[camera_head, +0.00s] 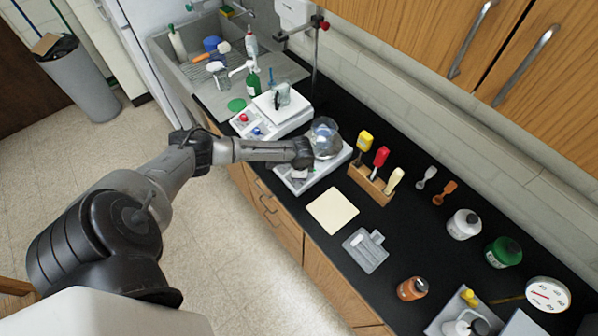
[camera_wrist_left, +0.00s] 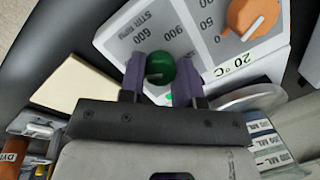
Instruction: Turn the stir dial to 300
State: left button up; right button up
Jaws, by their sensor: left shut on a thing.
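The stir dial is a green knob (camera_wrist_left: 160,66) on a pale panel (camera_wrist_left: 222,62) in the left wrist view. Printing beside it reads STIR RPM, with 600 and 900 legible; where its pointer stands is unclear. My left gripper (camera_wrist_left: 160,77) has one purple-padded finger on each side of the green knob and is shut on it. In the head view my left gripper (camera_head: 302,153) is at the front of the white stirrer unit (camera_head: 335,165) and hides the dial. My right gripper is not in view.
An orange dial (camera_wrist_left: 252,16) and a 20 °C display (camera_wrist_left: 245,63) share the panel. Round glassware (camera_head: 325,138) stands on the unit. A second unit (camera_head: 268,127) is to its left, a wooden rack (camera_head: 370,185) to its right. A cream pad (camera_head: 332,211) lies in front.

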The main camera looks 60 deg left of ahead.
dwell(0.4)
pick_arm(q)
jog(key=o, duration=0.9)
jog(key=shift+r, duration=0.1)
jog(key=r, duration=0.4)
jog(key=d+r+b, duration=0.1)
jog(key=r, duration=0.4)
jog(key=d+r, duration=0.1)
jog(key=r, duration=0.3)
jog(key=shift+s+d+r, duration=0.1)
jog(key=shift+s+r, duration=0.15)
